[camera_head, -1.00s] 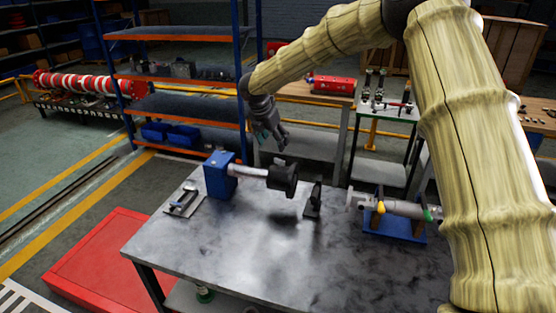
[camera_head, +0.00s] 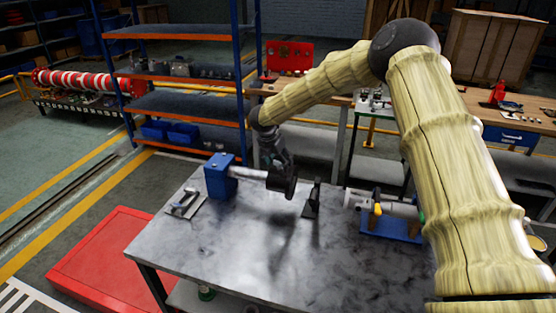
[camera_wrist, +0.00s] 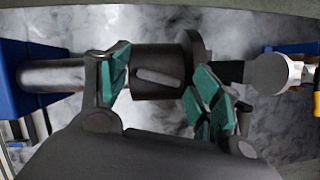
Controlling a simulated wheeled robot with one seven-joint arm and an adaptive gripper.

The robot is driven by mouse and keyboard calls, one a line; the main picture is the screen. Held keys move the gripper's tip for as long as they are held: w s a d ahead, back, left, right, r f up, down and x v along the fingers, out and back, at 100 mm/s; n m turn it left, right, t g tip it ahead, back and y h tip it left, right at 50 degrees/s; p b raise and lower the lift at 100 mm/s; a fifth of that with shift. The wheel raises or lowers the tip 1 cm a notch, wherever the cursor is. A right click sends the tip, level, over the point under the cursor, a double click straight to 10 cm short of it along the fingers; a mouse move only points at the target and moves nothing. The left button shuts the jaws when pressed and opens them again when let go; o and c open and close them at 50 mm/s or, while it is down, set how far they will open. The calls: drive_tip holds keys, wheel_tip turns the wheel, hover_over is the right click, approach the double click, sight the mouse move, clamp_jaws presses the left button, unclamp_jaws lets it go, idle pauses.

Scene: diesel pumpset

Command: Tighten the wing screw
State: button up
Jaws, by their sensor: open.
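A blue block (camera_head: 219,176) on the grey metal table (camera_head: 215,240) carries a silver shaft (camera_head: 249,174). A black flanged hub (camera_head: 284,181) is at the shaft's right end. I cannot single out the wing screw for certain. My gripper (camera_wrist: 162,84) is open in the wrist view, with one green-padded finger on each side of the hub (camera_wrist: 158,70), which shows a slot. Whether the pads touch it I cannot tell. In the head view my gripper is just behind and above the hub, its fingertips mostly hidden.
A small black upright stand (camera_head: 312,199) is right of the hub. A blue fixture (camera_head: 390,226) with a grey cylinder and a yellow handle (camera_head: 377,203) stands further right. A small tool on a plate (camera_head: 184,204) lies at left. The table's front middle is clear.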

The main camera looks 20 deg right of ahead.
drive_tip(key=shift+c, duration=0.4)
drive_tip(key=c, duration=0.9)
drive_tip(key=shift+c, duration=0.2)
